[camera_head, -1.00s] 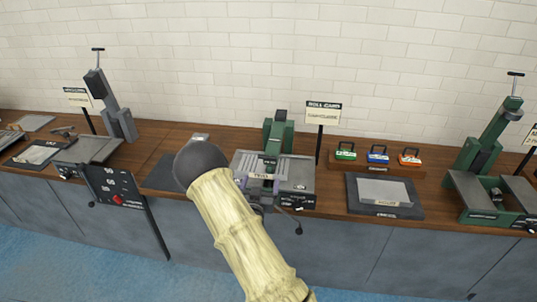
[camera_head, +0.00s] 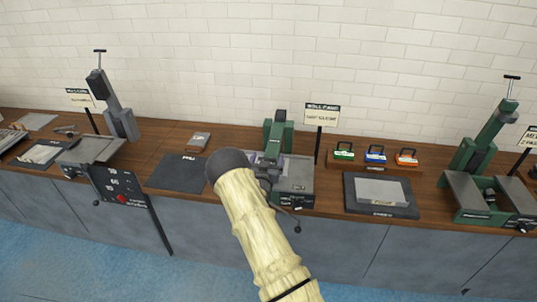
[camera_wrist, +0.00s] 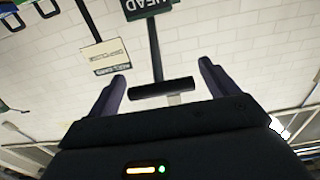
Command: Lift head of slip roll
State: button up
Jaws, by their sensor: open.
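A green machine (camera_head: 277,150) with a dark top and a grey bed (camera_head: 294,178) stands on the bench at the centre, beside a sign; I take it as the slip roll. Its head looks low. My arm covers its left part in the head view. In the wrist view my gripper (camera_wrist: 162,82) is open. A black crossbar handle (camera_wrist: 163,88) on a dark stem shows between the two fingers, with no clear contact. A green sign reading HEAD (camera_wrist: 150,8) shows at the stem's far end. My gripper is mostly hidden behind my arm in the head view.
Similar machines with tall raised heads stand at left (camera_head: 115,105) and right (camera_head: 485,140). A sign post (camera_head: 321,118) rises just right of the centre machine. Small coloured boxes (camera_head: 375,153) and a tray with a grey plate (camera_head: 348,192) lie further right. A dark mat (camera_head: 178,172) lies left.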

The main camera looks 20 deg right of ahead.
jog(key=shift+x, duration=0.9)
